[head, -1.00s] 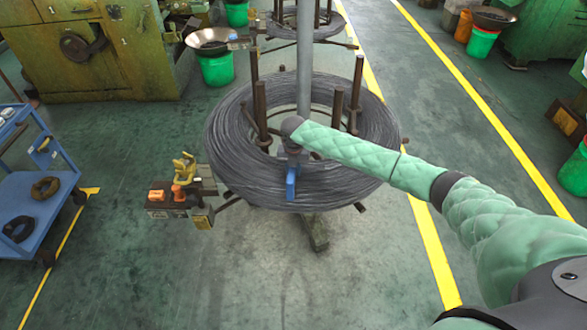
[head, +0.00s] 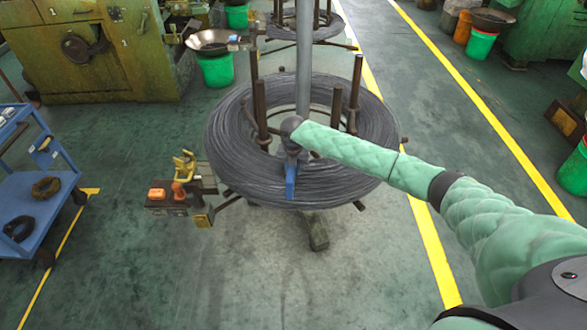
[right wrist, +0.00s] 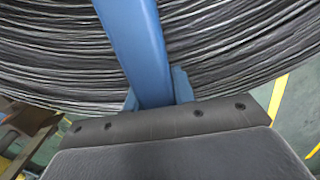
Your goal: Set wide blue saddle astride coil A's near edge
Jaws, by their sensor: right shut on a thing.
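Coil A (head: 345,180) is a large ring of dark grey wire lying around upright posts in the middle of the head view. The blue saddle (head: 290,182) is at the coil's near edge, with its blue part hanging over the front of the windings. My right gripper (head: 291,160) is shut on the saddle, directly above the near windings. In the right wrist view, the saddle (right wrist: 138,45) crosses in front of the wire, and a short blue piece shows beside it. Whether the saddle rests on the wire or straddles it is hidden. My left gripper is not in view.
A stand with orange and yellow parts (head: 180,195) is left of the coil. A blue cart (head: 40,190) holding dark rings stands further left. A second coil (head: 330,28) lies behind. The floor in front is clear.

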